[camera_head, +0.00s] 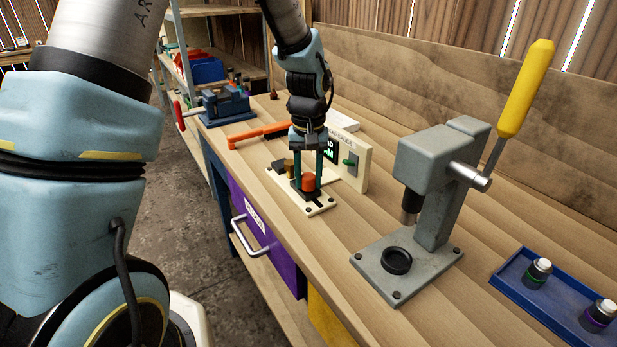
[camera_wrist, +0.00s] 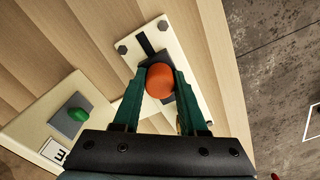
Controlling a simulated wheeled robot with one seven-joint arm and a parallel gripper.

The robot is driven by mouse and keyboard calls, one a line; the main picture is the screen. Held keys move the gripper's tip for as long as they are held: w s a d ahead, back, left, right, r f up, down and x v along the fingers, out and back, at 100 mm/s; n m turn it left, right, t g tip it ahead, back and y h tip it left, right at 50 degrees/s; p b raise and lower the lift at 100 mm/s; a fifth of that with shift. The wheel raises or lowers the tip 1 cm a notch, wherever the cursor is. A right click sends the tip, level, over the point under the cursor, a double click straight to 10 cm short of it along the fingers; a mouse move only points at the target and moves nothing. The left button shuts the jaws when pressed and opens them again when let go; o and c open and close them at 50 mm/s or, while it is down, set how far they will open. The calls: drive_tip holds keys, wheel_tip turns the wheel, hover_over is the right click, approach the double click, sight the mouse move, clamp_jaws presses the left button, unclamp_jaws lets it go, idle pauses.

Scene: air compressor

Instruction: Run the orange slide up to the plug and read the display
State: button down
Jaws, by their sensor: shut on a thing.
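The orange slide (camera_head: 308,182) is an orange round knob on a dark block, set on a cream plate (camera_head: 322,209) with a dark slot. My gripper (camera_head: 318,176) points down with its two green fingers shut on the slide, which also shows between them in the wrist view (camera_wrist: 160,80). In that view, bare slot (camera_wrist: 146,46) shows beyond the slide. A brass-coloured piece (camera_head: 289,165), perhaps the plug, stands at the plate's far end beside a dark block. The display (camera_head: 331,150) on the cream panel shows green characters, partly hidden by my gripper and unreadable.
A green switch (camera_head: 351,161) sits on the panel's face, close right of my gripper. A grey lever press (camera_head: 436,190) with a yellow handle stands to the right, and a blue tray (camera_head: 515,283) beyond it. An orange-handled tool (camera_head: 258,134) and a blue vice (camera_head: 222,105) lie further back.

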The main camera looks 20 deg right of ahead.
drive_tip(key=shift+w, duration=0.1)
idle(0.8)
drive_tip(key=shift+w+a+r, duration=0.1)
drive_tip(key=shift+w+a, duration=0.1)
drive_tip(key=shift+w, duration=0.7)
drive_tip(key=shift+w+a+r, duration=0.1)
drive_tip(key=shift+w+a, duration=0.05)
drive_tip(key=shift+w, duration=0.7)
drive_tip(key=shift+w+a, duration=0.2)
drive_tip(key=shift+w, duration=0.7)
drive_tip(key=shift+c, duration=2.2)
unclamp_jaws()
drive_tip(key=shift+w+f, duration=0.1)
drive_tip(key=shift+f, duration=0.05)
drive_tip(key=shift+r, duration=0.2)
wheel_tip(320, 180, up, 10)
drive_tip(key=b, duration=0.2)
drive_tip(key=shift+r, duration=0.2)
